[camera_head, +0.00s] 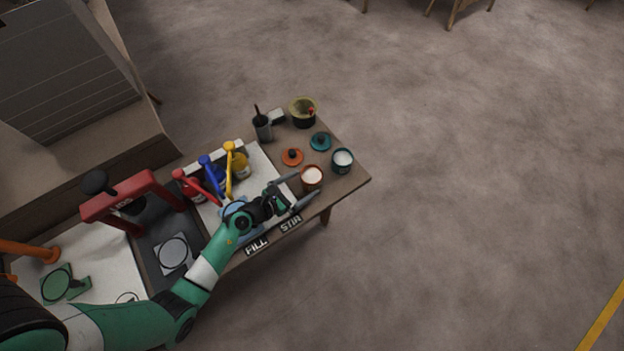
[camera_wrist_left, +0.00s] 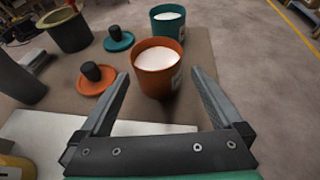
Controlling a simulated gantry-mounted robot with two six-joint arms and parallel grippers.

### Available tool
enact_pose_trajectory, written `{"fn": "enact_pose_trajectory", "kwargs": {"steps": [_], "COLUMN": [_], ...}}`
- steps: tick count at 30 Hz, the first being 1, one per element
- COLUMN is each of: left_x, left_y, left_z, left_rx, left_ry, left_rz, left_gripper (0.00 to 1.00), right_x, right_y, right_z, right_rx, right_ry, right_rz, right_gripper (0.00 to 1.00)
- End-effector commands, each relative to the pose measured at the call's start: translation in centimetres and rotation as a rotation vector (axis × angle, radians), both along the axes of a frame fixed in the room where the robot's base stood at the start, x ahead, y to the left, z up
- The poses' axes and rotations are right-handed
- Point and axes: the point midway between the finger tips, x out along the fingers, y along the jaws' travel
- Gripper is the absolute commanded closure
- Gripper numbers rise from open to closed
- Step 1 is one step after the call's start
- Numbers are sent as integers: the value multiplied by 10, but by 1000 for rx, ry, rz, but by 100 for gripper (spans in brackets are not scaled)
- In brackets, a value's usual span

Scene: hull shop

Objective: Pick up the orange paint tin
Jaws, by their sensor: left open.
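The orange paint tin (camera_head: 311,182) stands upright and open-topped near the right end of the table, with white paint inside. In the left wrist view the orange tin (camera_wrist_left: 157,74) is just beyond and between the fingertips. My left gripper (camera_head: 304,189) is open, its two fingers reaching to either side of the tin's near side. In the left wrist view the gripper (camera_wrist_left: 158,88) shows nothing clamped between its fingers. An orange lid with a dark knob (camera_head: 292,157) lies beside the tin. My right gripper is not in view.
A teal tin (camera_head: 342,160) stands close behind the orange one, with a teal lid (camera_head: 320,142) near it. An olive pot (camera_head: 302,112) and a grey cup (camera_head: 262,127) stand farther back. Red, blue and yellow pump bottles (camera_head: 238,163) stand left of the gripper.

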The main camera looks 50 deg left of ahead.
Motion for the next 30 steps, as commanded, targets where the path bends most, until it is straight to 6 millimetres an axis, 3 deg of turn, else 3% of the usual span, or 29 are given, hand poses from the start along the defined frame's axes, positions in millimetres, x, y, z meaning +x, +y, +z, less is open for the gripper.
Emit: {"fn": "enact_pose_trajectory", "kwargs": {"steps": [9, 18, 30], "left_x": [42, 47, 47], "left_y": [2, 3, 3], "left_z": [-21, -19, -19], "left_rx": [2, 0, 0], "left_ry": [-2, -1, -1], "left_rz": [-3, 0, 0], "left_gripper": [0, 2, 74], "right_x": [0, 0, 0], "right_y": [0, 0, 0], "right_z": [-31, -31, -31], "right_rx": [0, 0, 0], "right_ry": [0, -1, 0], "right_rz": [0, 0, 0], "right_gripper": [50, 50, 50]}}
